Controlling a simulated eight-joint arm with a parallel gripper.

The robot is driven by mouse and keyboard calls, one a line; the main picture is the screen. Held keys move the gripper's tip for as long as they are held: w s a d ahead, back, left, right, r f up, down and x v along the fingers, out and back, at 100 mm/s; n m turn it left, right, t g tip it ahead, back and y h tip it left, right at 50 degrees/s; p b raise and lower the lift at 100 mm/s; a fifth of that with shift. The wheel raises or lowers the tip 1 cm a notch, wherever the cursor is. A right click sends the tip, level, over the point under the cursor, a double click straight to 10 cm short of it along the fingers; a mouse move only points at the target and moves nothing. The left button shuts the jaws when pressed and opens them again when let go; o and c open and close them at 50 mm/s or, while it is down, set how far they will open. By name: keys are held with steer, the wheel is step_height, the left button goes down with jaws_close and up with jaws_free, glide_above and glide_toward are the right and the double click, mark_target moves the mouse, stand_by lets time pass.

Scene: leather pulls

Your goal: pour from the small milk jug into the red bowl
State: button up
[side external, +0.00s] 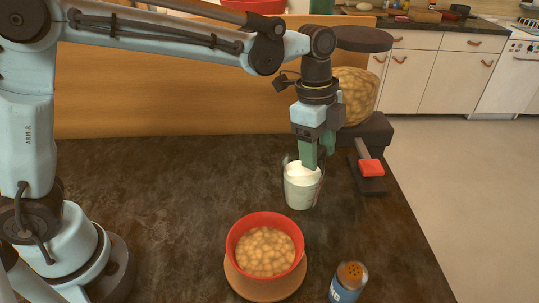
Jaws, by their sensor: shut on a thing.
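The small milk jug (302,190) is a clear, upright vessel with white milk in it. It is behind and to the right of the red bowl. My gripper (311,166) comes down from above, its green fingers shut on the jug at its rim. Its fingertips are partly hidden, and I cannot tell whether the jug's base touches the counter. The red bowl (236,243) holds a heap of tan, lumpy food and sits on a round brown coaster (265,290). The jug and the bowl are apart.
A blue shaker with a brown perforated top (349,285) stands right of the bowl. A dark stand with a red-ended lever (371,168) and a large mottled tan object (357,95) is right of my gripper. A wooden panel (180,90) borders the dark counter (160,190), clear left of the bowl.

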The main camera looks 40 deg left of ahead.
mark_target(319, 168)
steer(key=shift+w+d+f+m, duration=0.2)
steer(key=shift+d+f, duration=0.15)
steer(key=shift+d, duration=0.15)
steer(key=shift+w+d+f+m, duration=0.2)
steer(key=shift+d+f, duration=0.1)
steer(key=shift+d, duration=0.15)
steer(key=shift+s+r+t, duration=0.3)
steer(key=shift+s+t, duration=0.45)
steer(key=shift+t, duration=0.15)
steer(key=shift+s+r+t, duration=0.3)
steer(key=shift+s+t, duration=0.45)
steer(key=shift+t, duration=0.15)
steer(key=shift+w, duration=0.1)
steer(key=shift+s+r+t, duration=0.4)
steer(key=shift+s+t, duration=0.4)
steer(key=shift+t, duration=0.1)
steer(key=shift+s+r+t, duration=0.3)
steer(key=shift+s+t, duration=0.3)
steer(key=shift+s, duration=0.25)
